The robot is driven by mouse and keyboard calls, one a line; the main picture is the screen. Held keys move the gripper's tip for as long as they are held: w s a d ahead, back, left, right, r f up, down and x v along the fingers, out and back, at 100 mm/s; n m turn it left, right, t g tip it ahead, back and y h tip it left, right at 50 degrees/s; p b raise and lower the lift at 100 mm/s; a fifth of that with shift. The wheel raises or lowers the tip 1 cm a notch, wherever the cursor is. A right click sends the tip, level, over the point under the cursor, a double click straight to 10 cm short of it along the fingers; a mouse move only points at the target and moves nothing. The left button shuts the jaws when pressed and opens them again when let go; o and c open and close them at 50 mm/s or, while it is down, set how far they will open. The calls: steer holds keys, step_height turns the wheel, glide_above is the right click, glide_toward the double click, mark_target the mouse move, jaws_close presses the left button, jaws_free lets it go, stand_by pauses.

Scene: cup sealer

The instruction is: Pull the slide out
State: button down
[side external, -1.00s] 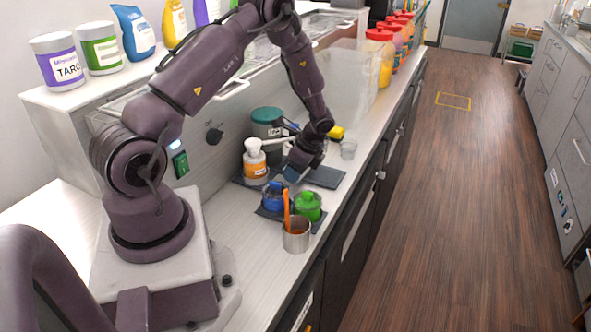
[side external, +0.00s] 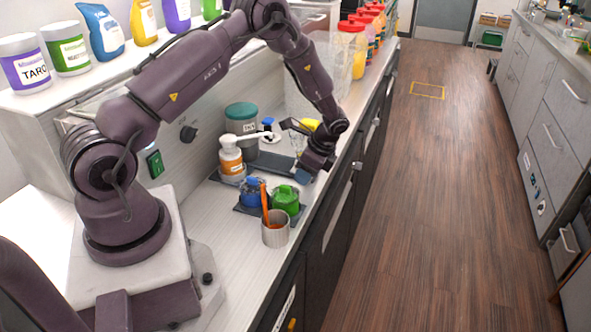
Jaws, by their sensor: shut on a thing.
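My gripper (side external: 304,174) is low over the worktop near its front edge, pointing down. Its fingers are shut on a part that I take to be the slide, but the wrist and fingers hide the grip. A dark flat plate (side external: 268,165) lies just left of the gripper, and its right end is hidden behind it. I cannot tell whether this plate is the slide itself or a mat. A clear cup (side external: 298,145) shows partly behind my wrist.
A white-and-orange pump bottle (side external: 231,160) and a green-lidded jar (side external: 241,119) stand left of the gripper. Blue (side external: 252,192) and green (side external: 286,200) lidded pots and a metal cup with an orange utensil (side external: 275,234) stand in front. Red-lidded jars (side external: 352,48) line the back.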

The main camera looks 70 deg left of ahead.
steer(key=shift+w+d, duration=0.2)
steer(key=shift+w, duration=0.05)
steer(key=c, duration=1.1)
jaws_free()
steer(key=v, duration=1.3)
steer(key=shift+s+r, duration=0.1)
steer(key=shift+s, duration=0.1)
